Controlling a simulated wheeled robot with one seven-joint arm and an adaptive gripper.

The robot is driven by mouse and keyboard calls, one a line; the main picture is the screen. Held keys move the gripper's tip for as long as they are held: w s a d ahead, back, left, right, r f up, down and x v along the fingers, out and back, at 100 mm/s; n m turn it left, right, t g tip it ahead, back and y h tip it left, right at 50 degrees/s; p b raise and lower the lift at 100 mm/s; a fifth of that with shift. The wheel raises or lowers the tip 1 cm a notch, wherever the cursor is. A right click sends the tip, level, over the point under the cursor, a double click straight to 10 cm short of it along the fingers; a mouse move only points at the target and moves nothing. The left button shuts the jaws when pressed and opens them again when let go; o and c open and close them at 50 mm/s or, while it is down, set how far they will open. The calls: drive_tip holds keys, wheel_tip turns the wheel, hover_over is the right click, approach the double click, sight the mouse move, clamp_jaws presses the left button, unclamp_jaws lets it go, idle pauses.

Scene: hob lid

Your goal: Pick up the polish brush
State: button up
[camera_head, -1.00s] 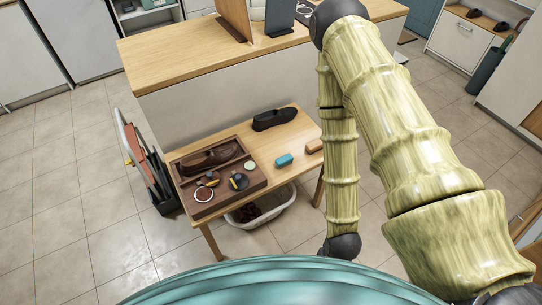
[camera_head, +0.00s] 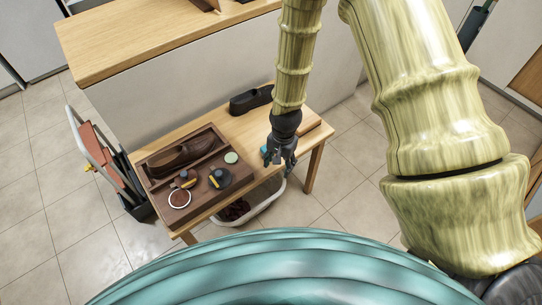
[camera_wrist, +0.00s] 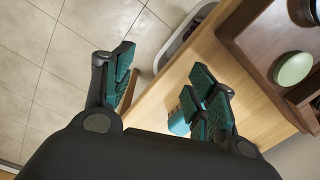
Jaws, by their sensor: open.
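My gripper (camera_head: 281,158) is open and empty, pointing down over the front right part of the wooden table. In the wrist view its teal-padded fingers (camera_wrist: 163,78) are spread apart. A dark tray on the table holds two small round-topped tools, one brown and yellow (camera_head: 186,178) and one dark with a yellow part (camera_head: 220,178); I cannot tell which is the polish brush. Both are left of my gripper. A small teal block (camera_head: 265,150) lies beside my gripper, partly hidden by it; it also shows behind the right fingers in the wrist view (camera_wrist: 179,122).
The tray (camera_head: 203,212) also holds a brown shoe (camera_head: 183,155), a red-filled tin (camera_head: 179,199) and a pale green disc (camera_head: 231,157). A black shoe (camera_head: 250,99) stands behind. A white basket (camera_head: 262,212) is under the table. A folded stepladder (camera_head: 95,145) stands left.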

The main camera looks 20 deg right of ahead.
drive_tip(key=w+r+m+b, duration=0.1)
drive_tip(key=w+r, duration=0.1)
drive_tip(key=w, duration=0.1)
drive_tip(key=w+r+m+b, duration=0.1)
drive_tip(key=w+r+m, duration=0.1)
drive_tip(key=w, duration=0.1)
drive_tip(key=w+r+m+b, duration=0.1)
drive_tip(key=w+r+b, duration=0.1)
drive_tip(key=w, duration=0.2)
drive_tip(key=shift+r+h, duration=0.1)
drive_tip(key=shift+h, duration=0.3)
wheel_tip(320, 180, down, 5)
drive_tip(key=shift+f, duration=0.1)
drive_tip(key=shift+w+d+f, duration=0.15)
drive_tip(key=shift+f, duration=2.5)
drive_tip(key=c, duration=1.1)
